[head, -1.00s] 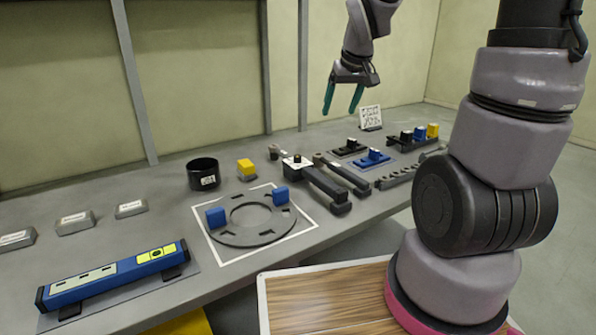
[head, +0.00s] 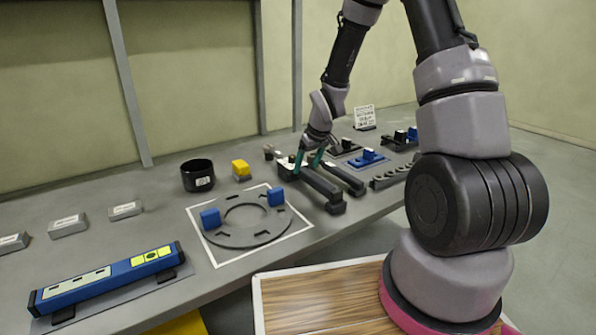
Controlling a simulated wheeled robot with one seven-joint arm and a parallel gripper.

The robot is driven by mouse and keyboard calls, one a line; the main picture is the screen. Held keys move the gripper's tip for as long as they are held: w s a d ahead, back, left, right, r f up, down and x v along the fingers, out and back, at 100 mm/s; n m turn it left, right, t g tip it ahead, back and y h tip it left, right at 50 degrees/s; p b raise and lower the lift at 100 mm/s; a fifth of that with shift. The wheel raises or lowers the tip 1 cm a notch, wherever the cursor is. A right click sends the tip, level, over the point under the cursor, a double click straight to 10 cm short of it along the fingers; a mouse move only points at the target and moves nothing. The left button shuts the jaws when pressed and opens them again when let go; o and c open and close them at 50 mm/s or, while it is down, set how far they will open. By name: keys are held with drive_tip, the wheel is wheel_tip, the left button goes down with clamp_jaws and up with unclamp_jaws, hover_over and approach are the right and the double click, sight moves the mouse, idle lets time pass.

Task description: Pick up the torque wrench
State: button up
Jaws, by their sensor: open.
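Two long dark bar-shaped tools with thick handles lie side by side on the grey bench. The nearer one, with a pale block at its head, looks like the torque wrench (head: 322,188); the other tool (head: 346,179) lies just to its right. I cannot be sure which is the torque wrench. My gripper (head: 305,168) points down with its teal fingers apart, at the head end of the nearer tool. It is open and partly hides that head. I cannot tell whether the fingers touch it.
A flat grey ring plate (head: 236,239) with two blue blocks lies in a white outline to the left. A black cup (head: 197,176) and a yellow-topped block (head: 241,170) stand behind it. A blue level-like bar (head: 105,279) lies front left. Fixtures crowd the right.

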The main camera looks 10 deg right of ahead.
sight(306, 170)
drive_tip(key=x, duration=0.5)
drive_tip(key=shift+d+f, duration=0.2)
drive_tip(key=shift+d, duration=0.05)
clamp_jaws()
drive_tip(key=shift+w+r, duration=0.1)
idle(1.1)
